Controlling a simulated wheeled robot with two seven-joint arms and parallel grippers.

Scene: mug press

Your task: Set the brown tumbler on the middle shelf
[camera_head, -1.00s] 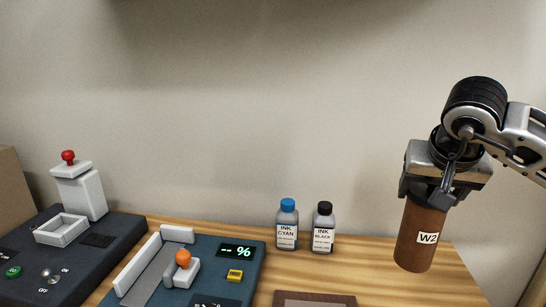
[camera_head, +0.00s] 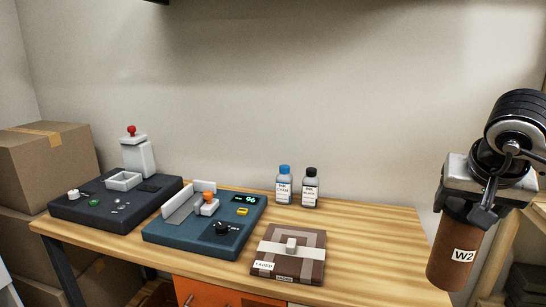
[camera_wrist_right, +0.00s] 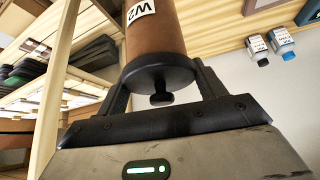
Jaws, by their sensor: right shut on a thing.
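The brown tumbler (camera_head: 455,255) with a white W2 label hangs upright in my right gripper (camera_head: 475,200), beyond the right end of the table. It also shows in the right wrist view (camera_wrist_right: 158,38), with its black lid (camera_wrist_right: 158,75) between the two fingers. My right gripper is shut on it near the lid. A light wooden shelf unit (camera_head: 497,255) shows partly behind the tumbler at the right edge. In the right wrist view the shelf unit (camera_wrist_right: 57,100) has several levels holding dark items. Which level is the middle shelf I cannot tell. My left gripper is not in view.
The wooden table (camera_head: 385,240) holds a dark machine (camera_head: 100,215), a blue press (camera_head: 185,240), cyan (camera_head: 284,190) and black (camera_head: 310,190) ink bottles and a brown board (camera_head: 290,262). Cardboard boxes (camera_head: 50,165) stand at the left. The table's right end is clear.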

